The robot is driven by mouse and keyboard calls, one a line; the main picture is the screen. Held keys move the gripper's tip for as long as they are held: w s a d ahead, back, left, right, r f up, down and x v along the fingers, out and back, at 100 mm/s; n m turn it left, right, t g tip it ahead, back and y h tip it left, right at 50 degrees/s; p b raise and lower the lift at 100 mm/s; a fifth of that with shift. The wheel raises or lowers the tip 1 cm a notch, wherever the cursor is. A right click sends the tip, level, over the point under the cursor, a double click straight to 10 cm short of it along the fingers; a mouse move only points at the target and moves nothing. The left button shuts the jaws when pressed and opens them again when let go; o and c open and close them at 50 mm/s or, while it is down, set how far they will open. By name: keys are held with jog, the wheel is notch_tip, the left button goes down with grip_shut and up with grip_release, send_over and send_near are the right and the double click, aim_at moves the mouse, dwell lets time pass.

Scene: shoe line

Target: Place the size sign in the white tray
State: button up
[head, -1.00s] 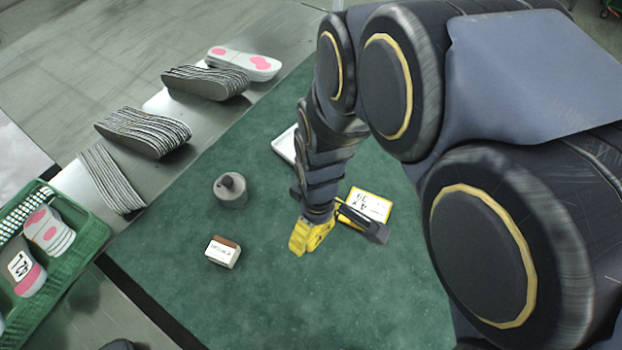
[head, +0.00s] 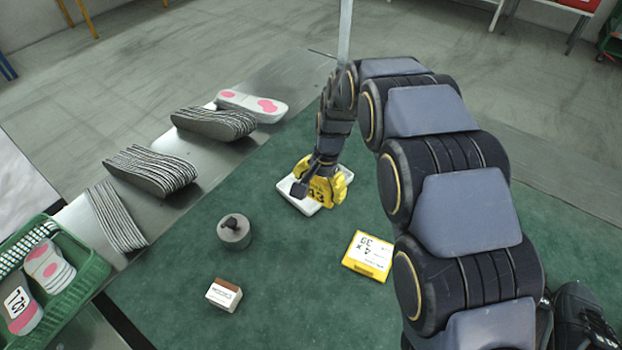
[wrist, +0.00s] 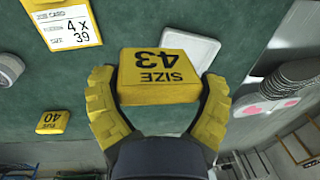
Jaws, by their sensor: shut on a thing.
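The yellow size sign (wrist: 158,76), marked SIZE 43, is held between the two yellow fingers of my gripper (wrist: 158,98) in the wrist view. In the head view my gripper (head: 318,186) and the sign (head: 321,191) overlap the white tray (head: 290,187), hiding its middle; the sign's height over it is unclear. In the wrist view the tray (wrist: 190,48) lies flat beyond the sign, and its visible part looks empty. A second yellow sign (wrist: 53,121), marked 40, lies on the green mat at the left of the wrist view.
A job card (head: 368,256) reading 4 x 39 lies on the green mat (head: 290,270). A grey knobbed weight (head: 234,236) and a brown-white block (head: 223,294) stand to the left. Insole stacks (head: 150,172) line the metal edge; a green basket (head: 85,270) is at far left.

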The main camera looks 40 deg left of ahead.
jog(key=w+a+f, duration=0.2)
jog(key=w+a, duration=0.1)
jog(key=w+a+f, duration=0.1)
jog(key=shift+w+a, duration=0.2)
jog(key=shift+a, duration=0.05)
jog(key=f, duration=0.1)
jog(key=w+a+f, duration=0.1)
jog(key=f, duration=0.1)
jog(key=w+a+f, duration=0.1)
jog(key=shift+w+a+f, duration=0.15)
jog(key=shift+w+a, duration=0.05)
jog(key=shift+a, duration=0.05)
jog(key=shift+w+a+f, duration=0.5)
jog(key=shift+f, duration=0.15)
notch_tip(320, 180, down, 3)
jog(key=shift+f, duration=0.15)
jog(key=o, duration=1)
